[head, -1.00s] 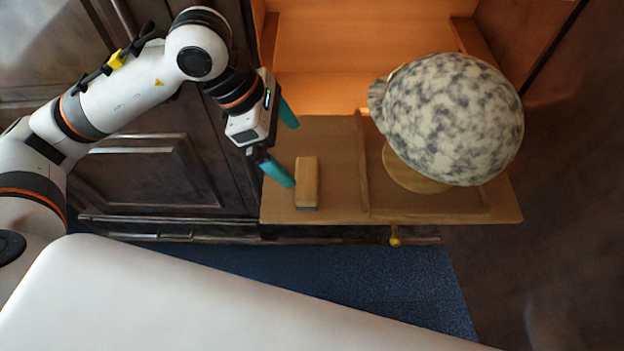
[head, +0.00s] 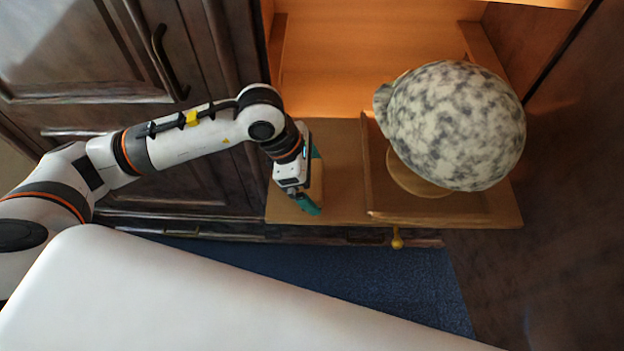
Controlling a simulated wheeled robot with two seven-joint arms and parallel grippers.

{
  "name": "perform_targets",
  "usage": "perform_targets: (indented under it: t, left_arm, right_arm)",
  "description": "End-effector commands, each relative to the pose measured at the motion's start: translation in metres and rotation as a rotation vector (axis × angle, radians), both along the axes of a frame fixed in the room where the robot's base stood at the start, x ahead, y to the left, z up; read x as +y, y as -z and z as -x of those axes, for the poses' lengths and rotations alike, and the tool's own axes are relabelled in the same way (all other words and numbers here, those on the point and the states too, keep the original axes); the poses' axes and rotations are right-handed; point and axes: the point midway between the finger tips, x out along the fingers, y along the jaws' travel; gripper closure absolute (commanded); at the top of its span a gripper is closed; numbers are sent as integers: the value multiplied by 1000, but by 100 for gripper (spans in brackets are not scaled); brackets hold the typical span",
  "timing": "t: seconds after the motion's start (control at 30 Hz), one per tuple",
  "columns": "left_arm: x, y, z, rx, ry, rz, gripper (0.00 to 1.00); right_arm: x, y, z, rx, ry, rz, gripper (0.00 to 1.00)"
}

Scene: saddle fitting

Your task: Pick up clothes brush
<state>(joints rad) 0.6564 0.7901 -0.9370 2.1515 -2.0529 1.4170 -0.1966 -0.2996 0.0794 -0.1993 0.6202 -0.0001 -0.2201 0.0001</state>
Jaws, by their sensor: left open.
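The clothes brush (head: 318,184), a light wooden block, lies on the left part of the wooden shelf board (head: 343,205). It is mostly hidden behind my left gripper, with only a strip showing at its right side. My left gripper (head: 313,178) is open over the brush, its teal fingers at the far and near ends of it. I cannot tell whether the fingers touch it. My right gripper is not in view.
A mottled grey-white helmet-like object (head: 456,125) sits on a round wooden stand (head: 412,178) in the right, rimmed part of the board. Dark cabinet doors (head: 130,60) stand at left. A yellow knob (head: 397,238) is below the board's front edge.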

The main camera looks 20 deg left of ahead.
Motion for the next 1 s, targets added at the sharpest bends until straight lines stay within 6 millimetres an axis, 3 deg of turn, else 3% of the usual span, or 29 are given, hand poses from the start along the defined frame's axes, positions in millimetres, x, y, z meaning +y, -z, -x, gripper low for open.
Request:
perform_targets:
  t: [0.23, 0.47, 0.77, 1.0]
  left_arm:
    - [-1, 2, 0, -1, 0, 0, 0]
    - [-1, 2, 0, -1, 0, 1, 34]
    - [-1, -6, -1, -4, 0, 1, 34]
    - [-1, -50, -2, -8, 1, 2, 34]
  right_arm:
    - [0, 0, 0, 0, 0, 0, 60]
    - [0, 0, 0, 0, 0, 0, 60]
    - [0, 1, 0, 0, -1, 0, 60]
    - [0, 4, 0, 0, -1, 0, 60]
